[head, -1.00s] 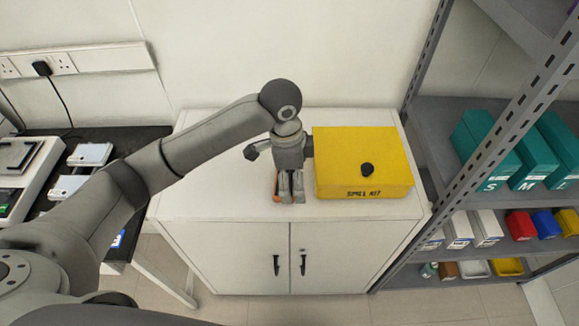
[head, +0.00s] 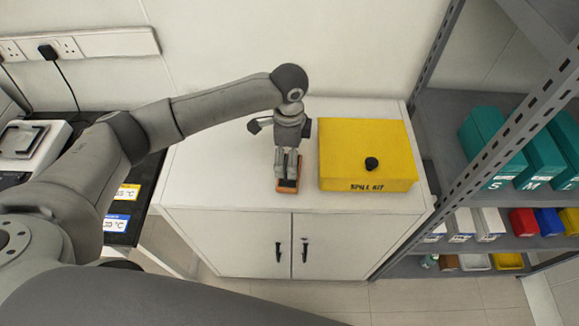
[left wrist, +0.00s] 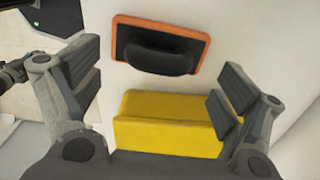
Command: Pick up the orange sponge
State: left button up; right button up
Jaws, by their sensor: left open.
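The orange sponge is a flat block with an orange rim and a black handle on top. It lies on the white cabinet, left of the yellow box, partly hidden by my left gripper in the head view (head: 287,188). In the left wrist view the sponge (left wrist: 160,46) shows whole, ahead of the fingertips and between their lines. My left gripper (head: 287,170) points down over the sponge. In the left wrist view the left gripper (left wrist: 160,85) has its fingers wide apart with nothing between them. My right gripper is not in view.
The yellow spill kit box (head: 366,155) stands close on the right of the sponge. The white cabinet top (head: 220,165) is clear to the left. A grey shelf rack (head: 475,115) with teal boxes stands further right. The wall is behind.

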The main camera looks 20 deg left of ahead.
pick_arm(q)
jog(key=shift+f, duration=1.45)
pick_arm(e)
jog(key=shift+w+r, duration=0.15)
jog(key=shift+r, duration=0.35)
pick_arm(q)
jog(key=shift+c, duration=0.4)
jog(key=c, duration=1.1)
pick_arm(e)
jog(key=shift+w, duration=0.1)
pick_arm(q)
jog(key=shift+r, duration=0.1)
jog(key=shift+r, duration=0.45)
jog(key=s+d+r+b, duration=0.1)
jog(key=s+r, duration=0.3)
jog(key=s+d+r+b, duration=0.1)
jog(key=s+r, duration=0.3)
jog(key=s, duration=0.1)
jog(key=s+d+r+b, duration=0.1)
jog(key=s+d+r, duration=0.1)
jog(key=s+r, duration=0.2)
jog(key=shift+s+b, duration=0.25)
jog(key=shift+b, duration=0.05)
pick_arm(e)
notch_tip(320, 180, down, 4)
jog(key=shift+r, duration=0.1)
